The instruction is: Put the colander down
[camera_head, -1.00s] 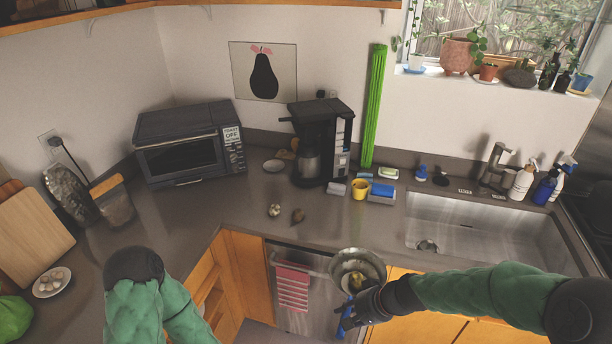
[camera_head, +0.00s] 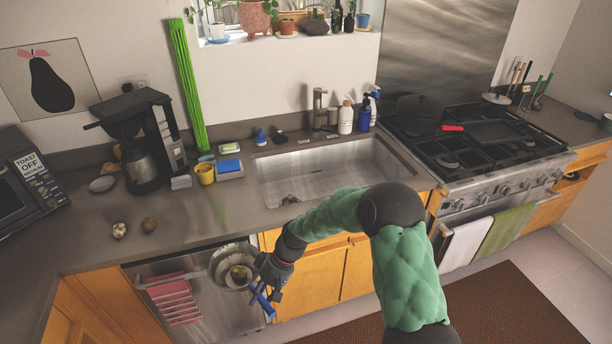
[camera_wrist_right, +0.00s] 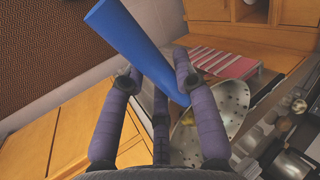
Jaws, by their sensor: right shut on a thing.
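The metal colander (camera_head: 233,262) is held in the air in front of the dishwasher, just off the counter's front edge. Its perforated bowl (camera_wrist_right: 202,132) also shows in the right wrist view. A yellowish-brown round item (camera_head: 239,275) is inside the bowl. My right gripper (camera_head: 265,287) is shut on the colander's blue handle (camera_wrist_right: 135,50), which runs between the fingers. My left gripper is out of view.
The grey counter (camera_head: 190,225) has free room left of the sink (camera_head: 320,170). A coffee maker (camera_head: 140,140), yellow cup (camera_head: 205,173) and sponges stand behind. The stove (camera_head: 480,150) is at right.

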